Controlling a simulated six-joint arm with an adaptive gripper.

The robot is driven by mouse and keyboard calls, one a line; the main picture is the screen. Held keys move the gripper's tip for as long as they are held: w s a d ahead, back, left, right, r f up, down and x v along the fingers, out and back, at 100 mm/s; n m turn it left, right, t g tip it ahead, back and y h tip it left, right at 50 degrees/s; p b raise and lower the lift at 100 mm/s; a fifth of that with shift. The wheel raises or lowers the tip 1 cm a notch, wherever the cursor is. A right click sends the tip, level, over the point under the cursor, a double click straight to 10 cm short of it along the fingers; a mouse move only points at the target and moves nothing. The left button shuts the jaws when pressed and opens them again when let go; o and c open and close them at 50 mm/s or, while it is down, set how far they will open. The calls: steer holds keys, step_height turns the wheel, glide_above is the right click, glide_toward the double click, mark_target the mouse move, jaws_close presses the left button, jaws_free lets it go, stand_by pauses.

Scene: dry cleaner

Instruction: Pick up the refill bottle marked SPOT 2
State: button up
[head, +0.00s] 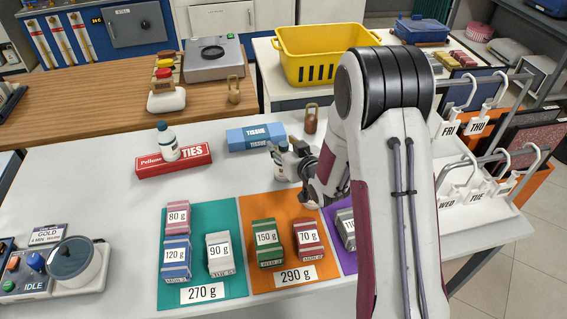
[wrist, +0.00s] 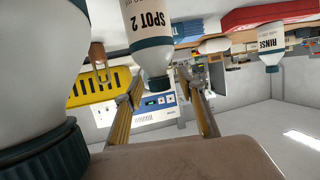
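The SPOT 2 bottle (wrist: 148,38) is white with a dark teal cap and appears upside down in the wrist view. In the head view a white bottle with a dark cap (head: 281,167) stands at my gripper, partly hidden by it; its label is not readable there. My gripper (head: 292,163) is low over the white table. In the wrist view its two fingers (wrist: 162,84) are spread, with the SPOT 2 bottle showing between their tips. A gap shows between bottle and right finger; contact on the left is unclear.
A large white bottle (wrist: 35,55) is very close at the wrist view's left, its label hidden. The RINSE bottle (wrist: 270,45) stands farther off. A red TIES box (head: 175,160), blue TISSUE box (head: 255,138), yellow basket (head: 320,52) and hanger rack (head: 490,150) surround the work area.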

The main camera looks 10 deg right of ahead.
jaws_close()
steer(key=shift+r, duration=0.2)
steer(key=shift+r, duration=4.85)
